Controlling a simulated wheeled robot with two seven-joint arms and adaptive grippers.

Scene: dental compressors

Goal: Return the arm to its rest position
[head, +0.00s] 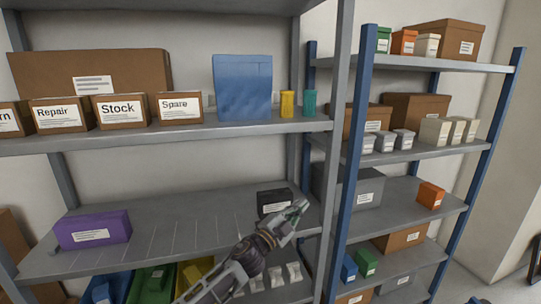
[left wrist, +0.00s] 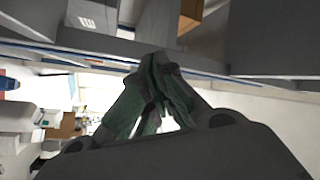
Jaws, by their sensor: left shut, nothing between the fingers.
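My left arm comes up from the bottom of the head view, with its gripper (head: 299,212) in front of the right part of a grey shelf board. The left gripper is shut and empty; its closed fingers also show in the left wrist view (left wrist: 160,95). In the head view a black box (head: 272,203) with a white label stands just behind the gripper and is partly covered by it. I cannot tell whether they touch. My right gripper is in neither view.
A purple box (head: 92,231) stands at the left of the same shelf board (head: 180,222), with bare board between. Above are cardboard boxes (head: 121,109) and a blue container (head: 242,88). A blue shelf post (head: 351,160) rises right of the gripper. Coloured bins (head: 152,284) sit below.

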